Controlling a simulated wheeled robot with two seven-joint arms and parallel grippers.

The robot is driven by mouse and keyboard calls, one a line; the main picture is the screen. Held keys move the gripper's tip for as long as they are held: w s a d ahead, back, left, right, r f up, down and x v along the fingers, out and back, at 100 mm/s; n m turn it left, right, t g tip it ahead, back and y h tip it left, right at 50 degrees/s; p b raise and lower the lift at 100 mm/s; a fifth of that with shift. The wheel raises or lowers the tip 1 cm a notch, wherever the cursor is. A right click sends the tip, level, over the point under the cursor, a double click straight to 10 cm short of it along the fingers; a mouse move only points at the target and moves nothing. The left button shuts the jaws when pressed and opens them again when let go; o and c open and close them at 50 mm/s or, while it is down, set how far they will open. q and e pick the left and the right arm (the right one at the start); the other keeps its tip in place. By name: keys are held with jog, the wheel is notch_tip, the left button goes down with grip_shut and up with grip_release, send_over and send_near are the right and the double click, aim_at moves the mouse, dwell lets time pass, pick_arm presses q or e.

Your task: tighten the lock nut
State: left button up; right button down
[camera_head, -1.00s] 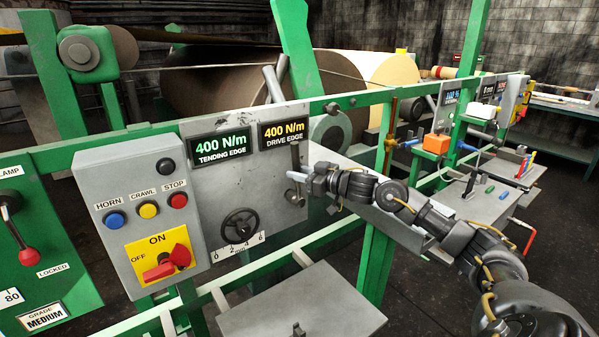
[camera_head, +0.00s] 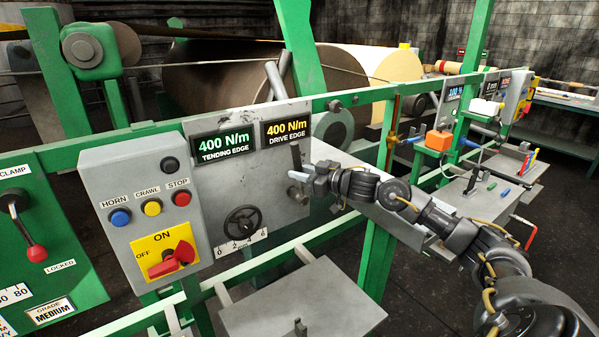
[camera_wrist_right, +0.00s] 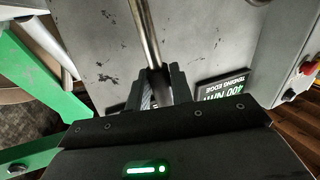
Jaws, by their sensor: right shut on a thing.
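A grey steel panel (camera_head: 265,170) carries a handwheel (camera_head: 241,221) with a 0-to-6 scale under it. A short metal lever (camera_head: 295,157), probably the lock nut's handle, stands at the panel's right edge, leaning a little left at its top. My right gripper (camera_head: 300,177) is at this lever. In the right wrist view, the gripper (camera_wrist_right: 161,86) is shut on the bright rod of the lever (camera_wrist_right: 147,35), which runs up out of the picture. The nut itself cannot be made out. My left gripper is not in view.
Tension displays (camera_head: 253,140) above both read 400 N/m. Left stands a grey control box (camera_head: 145,205) with buttons and a red switch. A grey shelf (camera_head: 305,300) lies below, and a green rail (camera_head: 360,100) runs behind. Large rolls stand beyond.

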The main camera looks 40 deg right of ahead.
jog(key=shift+r+p, duration=0.1)
jog(key=shift+p, duration=0.25)
dwell(0.3)
jog(key=shift+s, duration=0.35)
dwell(0.6)
jog(key=shift+p, duration=0.55)
jog(key=shift+s, duration=0.4)
dwell(0.6)
jog(key=shift+p, duration=0.6)
dwell(0.5)
jog(key=s, duration=0.3)
jog(key=shift+a, duration=0.1)
jog(key=shift+w, duration=0.1)
dwell(0.7)
